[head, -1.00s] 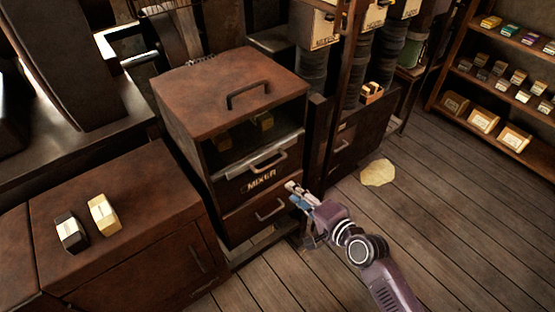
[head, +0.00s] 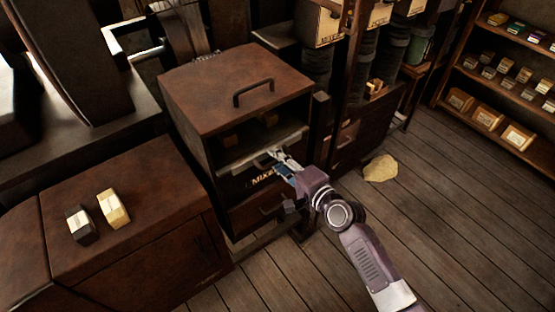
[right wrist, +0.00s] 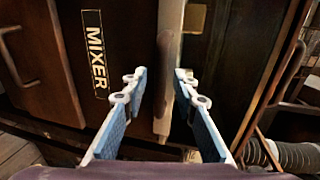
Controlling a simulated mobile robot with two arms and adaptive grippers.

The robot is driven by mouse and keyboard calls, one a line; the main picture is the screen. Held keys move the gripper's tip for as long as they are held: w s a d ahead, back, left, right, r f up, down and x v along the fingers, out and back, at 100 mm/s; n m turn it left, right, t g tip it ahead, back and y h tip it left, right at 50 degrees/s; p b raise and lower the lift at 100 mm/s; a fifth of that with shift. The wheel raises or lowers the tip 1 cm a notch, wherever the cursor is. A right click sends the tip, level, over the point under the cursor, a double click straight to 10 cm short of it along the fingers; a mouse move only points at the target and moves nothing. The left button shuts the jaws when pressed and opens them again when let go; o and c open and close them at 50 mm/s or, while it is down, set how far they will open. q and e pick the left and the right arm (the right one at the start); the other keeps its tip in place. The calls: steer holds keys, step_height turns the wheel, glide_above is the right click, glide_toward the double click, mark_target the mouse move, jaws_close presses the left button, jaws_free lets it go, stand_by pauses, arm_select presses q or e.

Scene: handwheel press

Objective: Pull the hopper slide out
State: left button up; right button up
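The mixer cabinet (head: 232,95) is a rust-brown box with a handle on its lid and an open front. A pale slide edge (head: 235,163) runs across its front, above the MIXER label, which also shows in the right wrist view (right wrist: 95,52). My right gripper (head: 276,157) is at this slide's front and hides part of its handle. In the right wrist view my right gripper (right wrist: 155,80) is open, one finger on each side of the pale slide edge and its handle (right wrist: 165,65). Gaps show beside both fingers. My left gripper is out of view.
A lower drawer (head: 250,215) is under the MIXER front. A low cabinet (head: 140,195) at left carries a dark block (head: 80,225) and a yellow block (head: 113,208). A pale yellow patch (head: 380,168) lies on the clear plank floor. Shelves (head: 490,95) stand at right.

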steer(key=shift+c, duration=0.3)
jaws_close()
stand_by(0.3)
